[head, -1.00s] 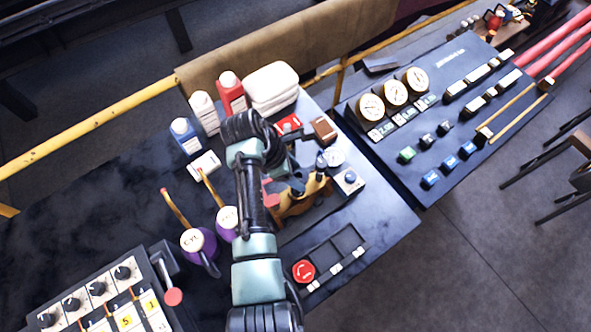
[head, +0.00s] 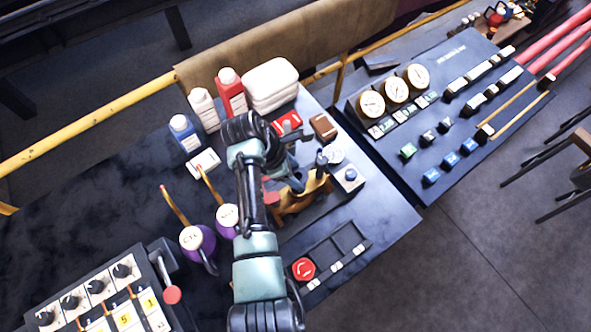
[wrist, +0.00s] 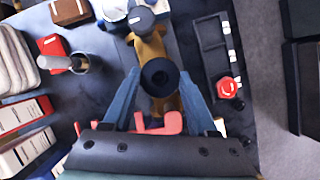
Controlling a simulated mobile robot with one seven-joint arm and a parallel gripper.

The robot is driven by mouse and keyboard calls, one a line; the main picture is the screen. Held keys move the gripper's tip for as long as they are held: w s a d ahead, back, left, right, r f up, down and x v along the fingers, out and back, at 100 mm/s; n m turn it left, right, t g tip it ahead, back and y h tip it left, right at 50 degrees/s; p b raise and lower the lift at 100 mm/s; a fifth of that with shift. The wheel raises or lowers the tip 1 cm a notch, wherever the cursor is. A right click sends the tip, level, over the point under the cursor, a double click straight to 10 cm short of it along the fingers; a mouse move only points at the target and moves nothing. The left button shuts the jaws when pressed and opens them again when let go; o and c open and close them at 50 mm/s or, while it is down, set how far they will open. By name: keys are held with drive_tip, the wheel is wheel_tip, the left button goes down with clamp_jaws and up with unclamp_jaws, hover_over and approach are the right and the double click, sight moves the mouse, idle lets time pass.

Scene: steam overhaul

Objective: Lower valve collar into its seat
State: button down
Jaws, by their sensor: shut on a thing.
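The brass valve body (head: 303,195) lies on the dark bench, partly hidden by my arm. It also shows in the wrist view (wrist: 150,48), running beneath the fingers. A dark round collar with a black hole (wrist: 160,72) sits between my blue fingertips, over the valve body. My gripper (wrist: 160,84) is shut on this collar. The seat is hidden under the collar, so I cannot tell whether the collar touches it. A red part (wrist: 158,125) shows between the fingers, nearer the palm.
A gauge (head: 335,156) and a white block with a blue button (head: 349,179) stand near the valve. Bottles (head: 231,92) and folded cloths (head: 270,84) stand behind. Purple oil cans (head: 198,243) stand left of my arm. A red stop button (head: 303,268) sits in front.

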drive_tip(key=shift+f, duration=0.35)
idle(0.3)
drive_tip(key=shift+f+b, duration=0.35)
drive_tip(key=shift+f, duration=0.05)
drive_tip(key=shift+f, duration=0.45)
drive_tip(key=shift+f+b, duration=0.3)
drive_tip(key=shift+b, duration=0.1)
drive_tip(key=shift+f, duration=0.3)
idle(0.5)
unclamp_jaws()
idle(0.3)
